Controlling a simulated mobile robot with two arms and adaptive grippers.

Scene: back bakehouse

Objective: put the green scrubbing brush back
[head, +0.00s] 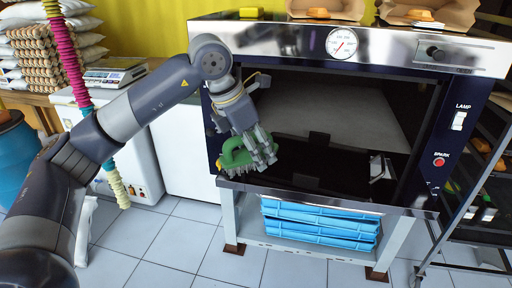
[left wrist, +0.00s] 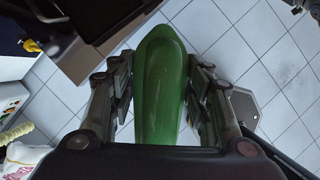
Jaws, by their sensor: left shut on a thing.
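The green scrubbing brush (head: 235,155) is in my left gripper (head: 262,150), in front of the left side of the open oven (head: 335,110). Its bristles point down, close to the oven's front sill; I cannot tell whether they touch it. In the left wrist view the brush's smooth green back (left wrist: 160,85) lies between the two fingers of my left gripper (left wrist: 160,100), which close on it from both sides. The place where the brush belongs cannot be made out. My right gripper is not in view.
Blue crates (head: 318,225) are stacked under the oven. A white chest (head: 185,140) stands to its left, and a dark rack (head: 480,200) with loaves to its right. Paper bags with bread (head: 325,10) lie on top. The tiled floor (head: 180,250) in front is clear.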

